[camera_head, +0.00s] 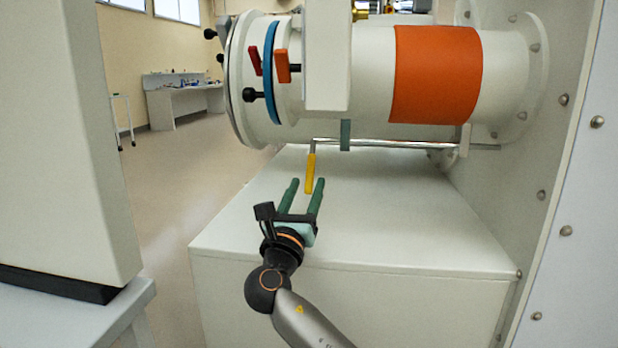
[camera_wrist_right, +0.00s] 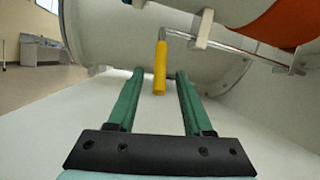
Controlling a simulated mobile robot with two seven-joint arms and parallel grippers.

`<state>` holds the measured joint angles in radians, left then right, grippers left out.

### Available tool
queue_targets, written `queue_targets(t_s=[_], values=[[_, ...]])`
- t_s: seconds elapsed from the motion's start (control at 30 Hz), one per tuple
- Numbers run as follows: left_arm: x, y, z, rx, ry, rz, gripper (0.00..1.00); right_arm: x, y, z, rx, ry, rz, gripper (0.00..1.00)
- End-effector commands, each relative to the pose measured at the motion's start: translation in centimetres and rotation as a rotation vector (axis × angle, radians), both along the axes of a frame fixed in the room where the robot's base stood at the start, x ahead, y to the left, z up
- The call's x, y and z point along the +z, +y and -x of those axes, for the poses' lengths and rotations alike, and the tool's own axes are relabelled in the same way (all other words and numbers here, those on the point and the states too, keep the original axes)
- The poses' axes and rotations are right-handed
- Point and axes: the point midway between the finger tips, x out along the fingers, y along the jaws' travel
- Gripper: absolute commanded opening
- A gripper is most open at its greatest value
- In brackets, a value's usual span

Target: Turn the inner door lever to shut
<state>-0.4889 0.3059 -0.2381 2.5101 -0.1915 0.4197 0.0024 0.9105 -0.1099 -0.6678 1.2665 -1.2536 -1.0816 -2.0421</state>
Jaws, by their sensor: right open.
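The inner door lever has a yellow grip (camera_head: 310,174) that hangs down from a thin metal rod (camera_head: 400,143) running under the white cylindrical chamber (camera_head: 372,80). The yellow grip also shows in the right wrist view (camera_wrist_right: 160,68), upright and just beyond the gap between the fingers. My right gripper (camera_head: 306,184) is open, its two green fingers pointing towards the grip. In the right wrist view the fingers (camera_wrist_right: 159,76) stand apart with nothing held between them. Whether they overlap the grip in depth is hard to tell. My left gripper is not in view.
A white box-shaped bench (camera_head: 370,220) lies below the chamber, its top clear. The chamber carries an orange panel (camera_head: 436,75), a blue ring (camera_head: 271,70) and red and orange handles (camera_head: 282,66). A bolted panel (camera_head: 555,190) rises at right. A pale block (camera_head: 65,130) stands at left.

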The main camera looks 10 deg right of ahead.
Motion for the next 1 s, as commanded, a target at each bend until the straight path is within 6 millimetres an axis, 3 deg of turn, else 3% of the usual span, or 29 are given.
queue_targets(t_s=[0.1, 0.3, 1.0], values=[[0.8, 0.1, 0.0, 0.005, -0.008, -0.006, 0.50, -0.7, 0.8, 1.8, 0.002, 0.003, -0.001, 0.51], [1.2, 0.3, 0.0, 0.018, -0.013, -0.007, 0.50, -1.4, 1.6, 3.5, 0.001, 0.001, 0.000, 0.51], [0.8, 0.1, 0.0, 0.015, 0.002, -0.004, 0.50, -1.5, 1.7, 3.6, 0.001, -0.001, 0.001, 0.51]])
